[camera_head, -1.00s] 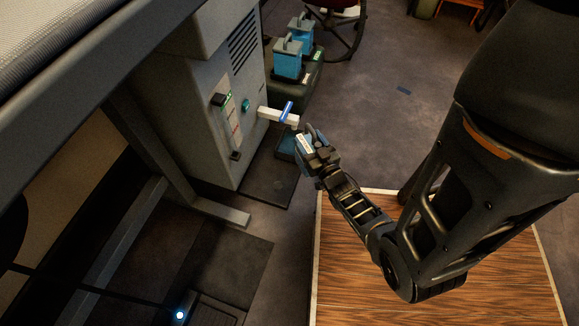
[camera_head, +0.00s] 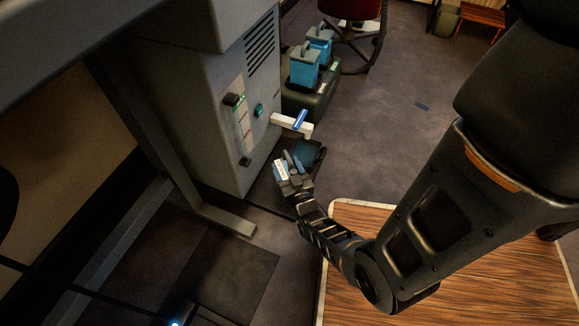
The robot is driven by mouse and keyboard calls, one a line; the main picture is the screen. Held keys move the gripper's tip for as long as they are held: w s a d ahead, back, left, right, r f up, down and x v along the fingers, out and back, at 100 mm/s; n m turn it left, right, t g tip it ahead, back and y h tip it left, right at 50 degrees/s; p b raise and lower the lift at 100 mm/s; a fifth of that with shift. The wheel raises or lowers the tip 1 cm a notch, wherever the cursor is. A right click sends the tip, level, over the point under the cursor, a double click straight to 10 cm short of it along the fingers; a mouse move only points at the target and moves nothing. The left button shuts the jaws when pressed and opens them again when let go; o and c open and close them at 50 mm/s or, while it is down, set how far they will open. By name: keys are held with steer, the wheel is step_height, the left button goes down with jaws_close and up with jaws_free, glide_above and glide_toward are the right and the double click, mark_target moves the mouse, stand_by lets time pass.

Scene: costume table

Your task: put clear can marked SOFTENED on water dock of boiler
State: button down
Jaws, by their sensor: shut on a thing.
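My gripper (camera_head: 291,174) is shut on a small blue can (camera_head: 279,168) with a white label. The label's words are too small to read. Gripper and can are in front of the grey boiler (camera_head: 222,110), below and left of the end of its white spout (camera_head: 292,124) with a blue lever. Below the spout tip is a dark-edged, blue-topped thing (camera_head: 309,151), just right of the can. I cannot tell whether it is the water dock or something on it. My gripper partly hides it, and any gap to the can is unclear.
Two more blue cans (camera_head: 304,66) stand on a dark green crate (camera_head: 318,97) behind the boiler. A metal frame leg (camera_head: 140,125) stands left of the boiler. A wood-topped surface (camera_head: 450,250) lies at lower right. The floor right of the crate is open.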

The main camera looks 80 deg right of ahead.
steer(key=shift+d+f+b, duration=0.1)
steer(key=shift+f+b, duration=0.75)
steer(key=shift+f, duration=0.8)
steer(key=shift+c, duration=0.8)
jaws_free()
steer(key=shift+f, duration=0.1)
